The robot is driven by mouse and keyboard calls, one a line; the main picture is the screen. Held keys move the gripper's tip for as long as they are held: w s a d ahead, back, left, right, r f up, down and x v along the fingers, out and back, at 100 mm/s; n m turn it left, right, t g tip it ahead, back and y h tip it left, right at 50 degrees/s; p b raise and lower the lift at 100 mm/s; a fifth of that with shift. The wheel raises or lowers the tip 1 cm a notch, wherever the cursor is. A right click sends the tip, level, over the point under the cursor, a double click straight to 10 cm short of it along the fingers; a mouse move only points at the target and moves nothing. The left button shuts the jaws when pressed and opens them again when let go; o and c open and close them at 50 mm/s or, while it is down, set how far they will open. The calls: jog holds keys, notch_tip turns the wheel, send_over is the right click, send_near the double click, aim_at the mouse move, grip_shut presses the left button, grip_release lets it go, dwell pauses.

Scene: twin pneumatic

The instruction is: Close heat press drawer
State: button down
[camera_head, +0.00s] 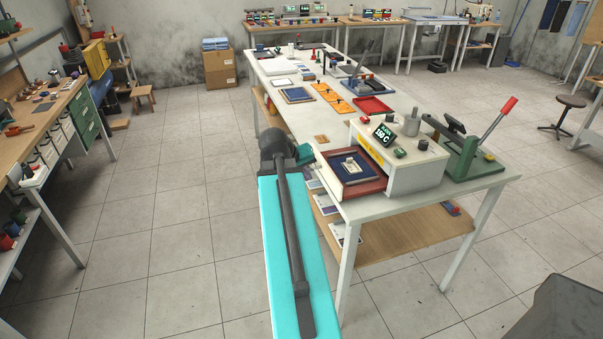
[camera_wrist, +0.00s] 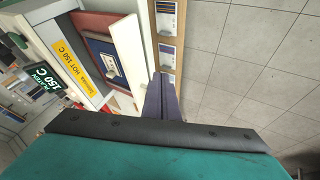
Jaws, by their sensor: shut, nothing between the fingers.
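The heat press (camera_head: 410,166) is a white box with a 150 C display and a yellow hot label, and it also shows in the wrist view (camera_wrist: 50,35). Its red-brown drawer (camera_head: 362,190) is out, carrying a dark blue pad with a small pale piece on it. In the wrist view the drawer's pale front panel (camera_wrist: 128,50) faces my gripper (camera_wrist: 161,82). The dark fingers are together and empty, just outside that panel near its lower end. I cannot tell whether they touch it. In the head view my arm hides most of the fingers.
The press stands on the near end of a long white table (camera_head: 375,206) with a wooden shelf below. A green lever press (camera_head: 470,155) is on its right. A red tray (camera_head: 373,105) and orange boards lie farther back. The tiled floor left of the table is clear.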

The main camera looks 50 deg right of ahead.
jog(key=s+d+f+p, duration=0.2)
jog(key=d+f+p, duration=0.1)
jog(key=d+f, duration=0.2)
jog(key=shift+s+d, duration=0.15)
jog(key=shift+d, duration=0.95)
jog(key=shift+f, duration=0.1)
